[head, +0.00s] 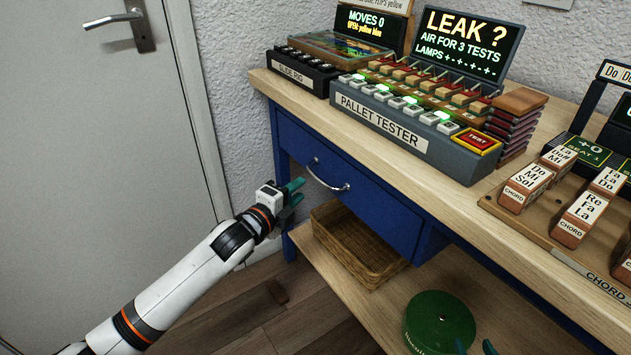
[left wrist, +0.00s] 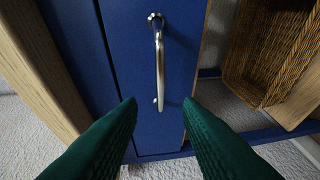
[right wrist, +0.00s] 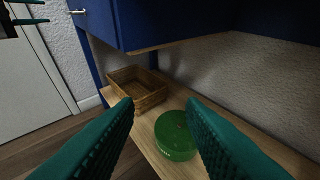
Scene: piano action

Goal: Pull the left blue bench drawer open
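The blue drawer front (head: 375,213) sits in the blue bench and looks closed. Its curved metal handle (head: 328,181) shows in the head view, and the handle (left wrist: 159,70) also shows upright in the left wrist view. My left gripper (head: 297,191) is open and empty, just left of the handle. In the left wrist view its green fingers (left wrist: 160,103) stand on either side of the handle's line, and no contact with the handle shows. My right gripper (right wrist: 160,103) is open and empty, low over the shelf; its fingertips (head: 475,347) show at the bottom of the head view.
A wicker basket (head: 350,243) and a green round object (head: 440,322) are on the lower shelf (head: 372,317). The pallet tester (head: 400,135) and chord blocks stand on the bench top. A door (head: 90,140) is at left, with bare floor before it.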

